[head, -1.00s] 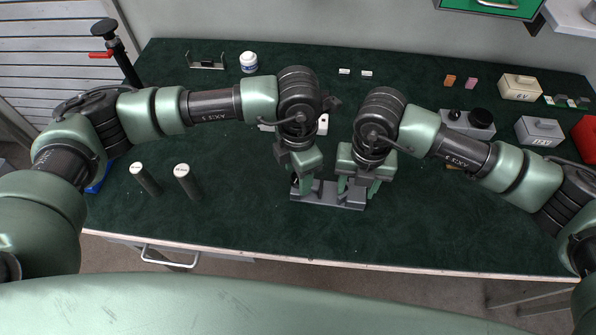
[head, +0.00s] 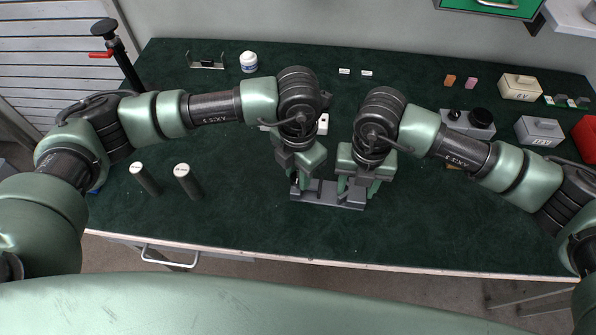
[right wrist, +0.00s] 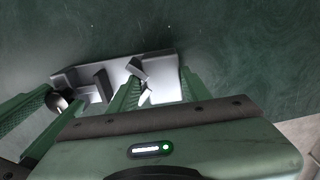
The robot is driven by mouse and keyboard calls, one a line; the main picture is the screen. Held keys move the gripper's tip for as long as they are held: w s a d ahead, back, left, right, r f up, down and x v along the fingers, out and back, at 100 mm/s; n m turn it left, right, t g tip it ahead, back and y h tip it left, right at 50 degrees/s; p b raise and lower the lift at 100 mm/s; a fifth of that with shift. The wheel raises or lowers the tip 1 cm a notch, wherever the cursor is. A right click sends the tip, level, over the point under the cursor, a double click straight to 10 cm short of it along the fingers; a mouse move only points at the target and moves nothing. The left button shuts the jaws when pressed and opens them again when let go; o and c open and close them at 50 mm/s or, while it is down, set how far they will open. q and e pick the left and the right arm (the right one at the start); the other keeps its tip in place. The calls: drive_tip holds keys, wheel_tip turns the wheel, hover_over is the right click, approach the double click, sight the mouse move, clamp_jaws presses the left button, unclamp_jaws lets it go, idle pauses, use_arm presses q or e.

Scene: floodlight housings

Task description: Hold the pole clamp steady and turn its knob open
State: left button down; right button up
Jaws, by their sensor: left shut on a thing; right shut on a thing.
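The pole clamp (head: 328,196) is a grey block with upright parts, lying on the green bench mat. It also shows in the right wrist view (right wrist: 90,75). My right gripper (head: 357,188) is shut on the clamp's right part, with a finger on either side of it in the right wrist view (right wrist: 158,92). My left gripper (head: 299,184) is shut on the dark round knob (right wrist: 60,101) at the clamp's left end. In the head view the knob is mostly hidden by the left gripper.
Two dark cylinders with white tops (head: 182,170) (head: 137,168) stand left of the clamp. A white jar (head: 249,62) and a small bracket (head: 206,62) are at the back left. Boxes (head: 521,88) (head: 540,130) stand at the right. The mat in front of the clamp is clear.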

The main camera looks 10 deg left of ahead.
sight(298, 177)
use_arm(q)
drive_tip(key=c, duration=1.1)
unclamp_jaws()
drive_tip(key=shift+o, duration=0.2)
drive_tip(key=shift+r, duration=0.1)
wheel_tip(298, 177, up, 12)
use_arm(e)
drive_tip(key=o, duration=1.6)
drive_tip(key=shift+c, duration=0.2)
